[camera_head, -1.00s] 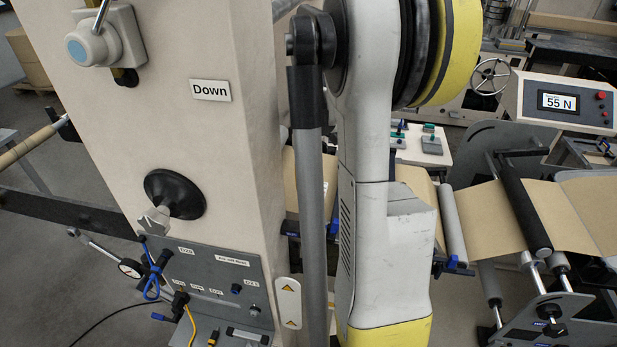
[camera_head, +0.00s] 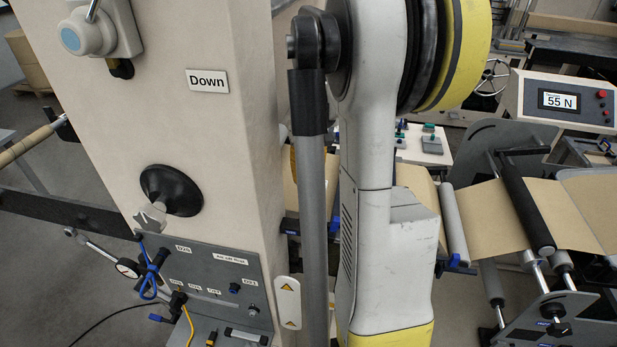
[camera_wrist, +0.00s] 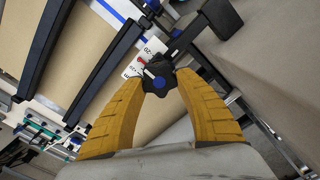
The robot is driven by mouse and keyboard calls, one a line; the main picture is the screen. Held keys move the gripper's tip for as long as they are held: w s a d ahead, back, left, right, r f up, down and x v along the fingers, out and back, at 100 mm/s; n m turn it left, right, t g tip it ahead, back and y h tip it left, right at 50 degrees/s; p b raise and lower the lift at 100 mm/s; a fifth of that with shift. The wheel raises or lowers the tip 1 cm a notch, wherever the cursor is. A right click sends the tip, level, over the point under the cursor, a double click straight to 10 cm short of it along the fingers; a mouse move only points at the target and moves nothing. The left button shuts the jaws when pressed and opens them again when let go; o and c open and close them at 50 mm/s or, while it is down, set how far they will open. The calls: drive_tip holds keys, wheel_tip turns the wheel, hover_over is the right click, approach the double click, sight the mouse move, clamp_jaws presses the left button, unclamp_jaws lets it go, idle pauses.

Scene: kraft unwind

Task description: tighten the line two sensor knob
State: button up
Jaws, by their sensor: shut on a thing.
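In the wrist view, a black lobed knob with a blue centre (camera_wrist: 158,80) sits between the tips of my gripper's two yellow fingers. My gripper (camera_wrist: 157,80) is shut on this knob, with a fingertip at each side. A white scale with numbers and a red mark (camera_wrist: 140,64) lies just behind the knob. A dark bracket or bar runs from the knob to the upper right. I cannot read any label that names the knob. In the head view my own arm covers the middle, and the knob cannot be made out there.
A beige pillar with a "Down" label (camera_head: 207,81) and a black round knob (camera_head: 171,190) stands left of my arm. A grey connector panel (camera_head: 205,275) juts out below. A display reading 55 N (camera_head: 559,101) stands at the right, above the brown paper web (camera_head: 480,217).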

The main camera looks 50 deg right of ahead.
drive_tip(key=m, duration=0.2)
drive_tip(key=m+b, duration=0.1)
drive_tip(key=m, duration=0.1)
drive_tip(key=shift+d+m, duration=0.2)
drive_tip(key=shift+m, duration=0.2)
drive_tip(key=m+b, duration=0.1)
drive_tip(key=m, duration=0.3)
drive_tip(key=shift+d+m, duration=0.1)
drive_tip(key=shift+m, duration=0.2)
drive_tip(key=m, duration=0.4)
drive_tip(key=shift+s+b, duration=0.15)
drive_tip(key=shift+b, duration=0.15)
drive_tip(key=shift+s+m, duration=0.1)
drive_tip(key=shift+m, duration=2)
drive_tip(key=o, duration=1.2)
drive_tip(key=shift+s, duration=0.1)
drive_tip(key=shift+o, duration=0.2)
drive_tip(key=shift+r, duration=0.1)
